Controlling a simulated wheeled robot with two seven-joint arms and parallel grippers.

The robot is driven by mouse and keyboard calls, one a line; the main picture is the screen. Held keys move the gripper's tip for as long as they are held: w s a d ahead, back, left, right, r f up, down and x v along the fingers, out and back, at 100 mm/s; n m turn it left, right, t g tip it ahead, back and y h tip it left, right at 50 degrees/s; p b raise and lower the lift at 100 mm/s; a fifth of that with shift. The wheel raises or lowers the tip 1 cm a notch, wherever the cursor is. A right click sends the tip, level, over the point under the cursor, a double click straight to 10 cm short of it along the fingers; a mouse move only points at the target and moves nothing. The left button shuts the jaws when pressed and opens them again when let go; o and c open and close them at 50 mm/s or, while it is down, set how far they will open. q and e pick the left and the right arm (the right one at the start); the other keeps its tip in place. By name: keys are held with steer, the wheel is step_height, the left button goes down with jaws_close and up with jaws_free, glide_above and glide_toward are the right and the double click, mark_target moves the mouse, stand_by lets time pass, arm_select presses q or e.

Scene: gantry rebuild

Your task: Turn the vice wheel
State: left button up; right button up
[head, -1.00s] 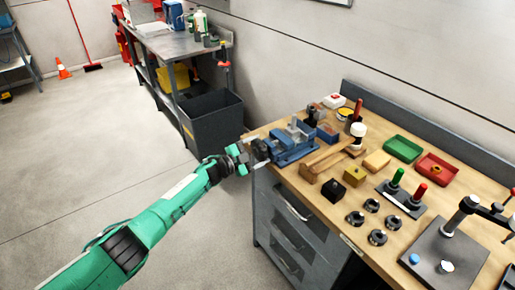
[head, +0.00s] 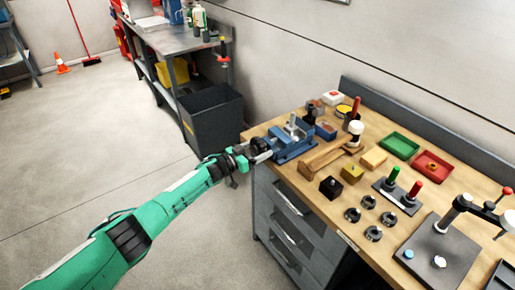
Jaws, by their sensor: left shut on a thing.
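The blue vice (head: 292,141) stands at the left end of the wooden workbench (head: 335,205). Its dark wheel (head: 258,147) is on the vice's left side, off the bench's left edge, and is partly covered by my gripper. My left gripper (head: 251,152), on the green arm from the lower left, is at the wheel and shut on it. The fingertips are small and partly hidden by the wheel. My right gripper is not in view.
A wooden mallet (head: 330,154) lies just right of the vice. Black and brass blocks, several dark rings, green and red trays (head: 399,145) fill the bench. A dark bin (head: 211,117) stands behind the gripper. The floor at left is open.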

arm_select(q)
steer(key=shift+s+f+n, duration=0.1)
steer(key=shift+n, duration=1.8)
steer(key=o, duration=1)
steer(key=v, duration=1.3)
steer(key=shift+s+a+b, duration=0.25)
steer(key=shift+a+b, duration=0.05)
steer(key=shift+b, duration=0.05)
